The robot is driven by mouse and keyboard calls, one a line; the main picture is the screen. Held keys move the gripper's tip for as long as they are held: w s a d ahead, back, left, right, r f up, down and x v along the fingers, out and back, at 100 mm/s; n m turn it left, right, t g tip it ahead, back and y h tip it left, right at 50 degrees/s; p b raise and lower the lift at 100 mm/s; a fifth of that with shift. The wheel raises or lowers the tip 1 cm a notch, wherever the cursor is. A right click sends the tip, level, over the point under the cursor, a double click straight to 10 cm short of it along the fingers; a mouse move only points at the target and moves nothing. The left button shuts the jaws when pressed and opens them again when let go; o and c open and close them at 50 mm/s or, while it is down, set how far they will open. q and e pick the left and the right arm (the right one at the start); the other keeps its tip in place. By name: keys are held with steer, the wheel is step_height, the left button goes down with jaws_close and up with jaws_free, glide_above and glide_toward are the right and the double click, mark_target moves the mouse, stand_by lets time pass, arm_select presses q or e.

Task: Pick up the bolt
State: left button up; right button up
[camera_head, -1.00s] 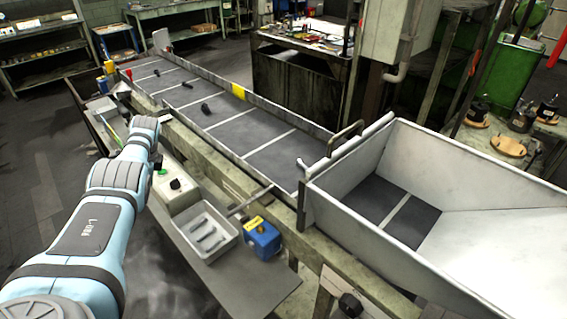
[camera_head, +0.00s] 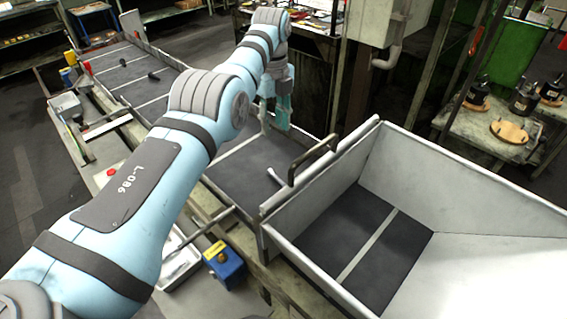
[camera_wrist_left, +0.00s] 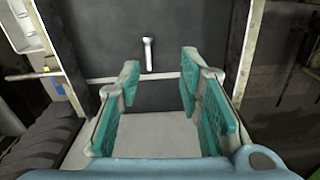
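My left gripper (camera_head: 277,118) hangs over the dark conveyor belt (camera_head: 238,172), fingers pointing down. In the left wrist view its teal finger pads stand wide apart with nothing between them (camera_wrist_left: 160,78). A pale metal bolt (camera_wrist_left: 148,54) lies on the belt just beyond the fingertips, apart from them. In the head view a small pale piece beside the metal handle looks like this bolt (camera_head: 275,178). Two dark bolts lie farther up the belt, one nearer (camera_head: 153,76) and one farther (camera_head: 123,62). My right gripper is not in view.
A large pale metal hopper (camera_head: 470,190) with a raised handle (camera_head: 312,158) stands at the belt's near end. Low side rails border the belt. A blue box (camera_head: 224,264) and a metal tray (camera_head: 180,262), partly behind my left arm, sit at the front.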

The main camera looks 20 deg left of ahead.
arm_select(q)
step_height(320, 180, down, 2)
steer(key=w, duration=0.2)
steer(key=p, duration=0.1)
glide_above(270, 172)
steer(key=f, duration=0.4)
steer(key=s+f, duration=0.1)
steer(key=f, duration=0.1)
steer(key=shift+f, duration=0.4)
steer(key=f, duration=0.1)
steer(key=w+f, duration=0.1)
steer(key=f, duration=0.1)
steer(key=w+f, duration=0.1)
steer(key=f, duration=0.1)
steer(key=shift+f, duration=0.1)
steer(key=shift+s, duration=0.2)
steer(key=shift+s+r, duration=0.2)
steer(key=shift+c, duration=1.4)
steer(key=shift+s+r, duration=0.1)
steer(key=shift+s, duration=0.05)
steer(key=c, duration=0.3)
jaws_close()
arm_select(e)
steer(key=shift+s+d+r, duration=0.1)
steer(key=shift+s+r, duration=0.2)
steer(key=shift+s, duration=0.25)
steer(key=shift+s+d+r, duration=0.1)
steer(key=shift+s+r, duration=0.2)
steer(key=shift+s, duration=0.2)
